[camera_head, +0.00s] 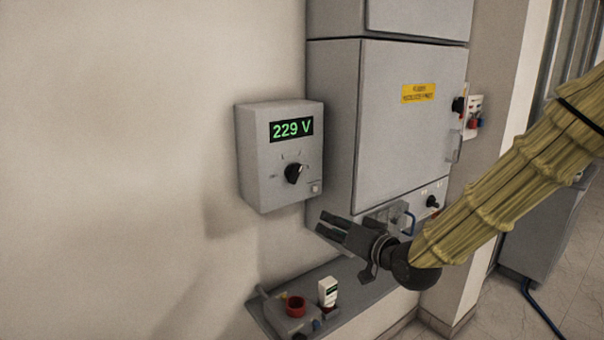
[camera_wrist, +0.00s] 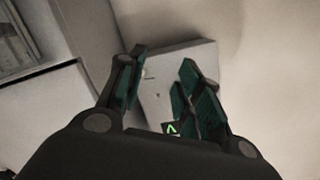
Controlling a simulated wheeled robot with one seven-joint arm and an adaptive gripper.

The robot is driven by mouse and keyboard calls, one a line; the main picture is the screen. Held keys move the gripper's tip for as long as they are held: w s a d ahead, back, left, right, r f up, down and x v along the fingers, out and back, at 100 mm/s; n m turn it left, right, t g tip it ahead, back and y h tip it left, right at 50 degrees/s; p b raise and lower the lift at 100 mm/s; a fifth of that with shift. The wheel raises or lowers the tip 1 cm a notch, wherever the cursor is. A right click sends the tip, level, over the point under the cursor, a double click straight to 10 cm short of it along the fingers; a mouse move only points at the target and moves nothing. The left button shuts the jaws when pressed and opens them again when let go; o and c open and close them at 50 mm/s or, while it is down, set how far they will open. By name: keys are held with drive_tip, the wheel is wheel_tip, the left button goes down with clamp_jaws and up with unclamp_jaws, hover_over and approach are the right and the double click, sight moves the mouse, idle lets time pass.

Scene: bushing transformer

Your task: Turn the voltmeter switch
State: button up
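The voltmeter (camera_head: 255,165) is a grey wall box with a green "229 V" display (camera_head: 291,129). Its switch (camera_head: 293,173) is a black rotary knob with a pale pointer, below the display and among small scale marks. My gripper (camera_head: 326,224) is below and to the right of the knob in the head view, apart from it, with its fingers pointing left. In the wrist view, the voltmeter box (camera_wrist: 158,92) appears between and beyond the spread, empty fingers of my gripper (camera_wrist: 162,60). Part of the green display shows there; the knob is not visible, seemingly hidden by the right finger.
A tall grey cabinet (camera_head: 400,140) with a yellow label stands right of the voltmeter. Below is a grey shelf (camera_head: 345,278) bearing a red cup-like part (camera_head: 296,306) and a small white device (camera_head: 327,292). The wall left of the voltmeter is clear.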

drive_tip(key=t+y, duration=0.1)
approach(299, 173)
drive_tip(key=s+d+f, duration=0.1)
drive_tip(key=s, duration=0.1)
drive_tip(key=shift+n+y, duration=0.3)
drive_tip(key=shift+n, duration=0.1)
drive_tip(key=p+x, duration=0.1)
drive_tip(key=x, duration=0.2)
drive_tip(key=p+x, duration=0.2)
drive_tip(key=x, duration=0.2)
drive_tip(key=p+x, duration=0.2)
drive_tip(key=x, duration=0.2)
drive_tip(key=shift+w+d+r, duration=0.15)
drive_tip(key=shift+d+r, duration=0.05)
drive_tip(key=shift+r, duration=0.15)
clamp_jaws()
